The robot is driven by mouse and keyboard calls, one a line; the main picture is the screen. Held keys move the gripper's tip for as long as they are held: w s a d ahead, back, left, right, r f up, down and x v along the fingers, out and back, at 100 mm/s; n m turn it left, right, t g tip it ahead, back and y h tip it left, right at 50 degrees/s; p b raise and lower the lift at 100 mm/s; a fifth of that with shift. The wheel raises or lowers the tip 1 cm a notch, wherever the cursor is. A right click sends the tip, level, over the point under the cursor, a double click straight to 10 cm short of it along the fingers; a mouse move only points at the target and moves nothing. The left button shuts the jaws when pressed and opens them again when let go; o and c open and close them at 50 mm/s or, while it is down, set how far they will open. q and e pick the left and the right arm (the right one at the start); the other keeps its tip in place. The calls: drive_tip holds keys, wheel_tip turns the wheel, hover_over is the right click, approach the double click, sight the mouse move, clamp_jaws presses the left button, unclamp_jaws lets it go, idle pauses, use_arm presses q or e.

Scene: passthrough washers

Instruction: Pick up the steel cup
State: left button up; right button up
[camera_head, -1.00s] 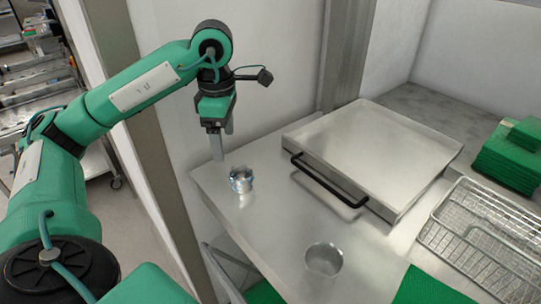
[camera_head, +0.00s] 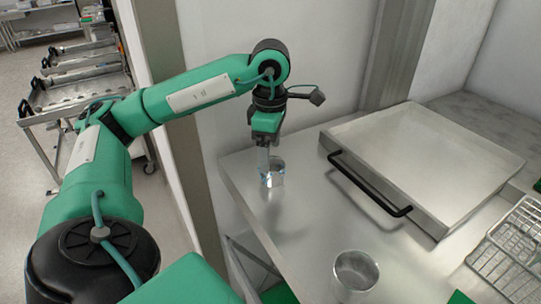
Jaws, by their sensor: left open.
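A plain grey metal cup (camera_head: 356,272) stands upright on the steel counter near the bottom of the head view, its open mouth facing up. A smaller shiny cup (camera_head: 272,174) with bluish glints stands near the counter's left edge; I cannot tell whether it is steel or glass. My left gripper (camera_head: 264,158) points down at this shiny cup. Its fingers are open and overlap the cup's rim on the left; I cannot tell whether they touch it or reach inside. My right gripper is out of view.
A flat steel box lid (camera_head: 420,160) with a black handle (camera_head: 368,186) lies right of the cups. A wire basket (camera_head: 515,245) is at the far right. The counter (camera_head: 300,225) is bare between the two cups. A wall stands behind the gripper.

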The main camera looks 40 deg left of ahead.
sight(272, 165)
use_arm(q)
drive_tip(key=f, duration=0.1)
drive_tip(key=f+b, duration=0.1)
drive_tip(key=f, duration=0.1)
drive_tip(key=f+b, duration=0.1)
drive_tip(key=shift+w+d+f, duration=0.1)
drive_tip(key=shift+d+f, duration=0.2)
drive_tip(key=shift+f, duration=0.25)
drive_tip(key=shift+a, duration=0.15)
drive_tip(key=shift+r, duration=0.1)
drive_tip(key=c, duration=0.9)
drive_tip(key=shift+c, duration=0.8)
wheel_tip(272, 165, up, 20)
drive_tip(key=p, duration=1.3)
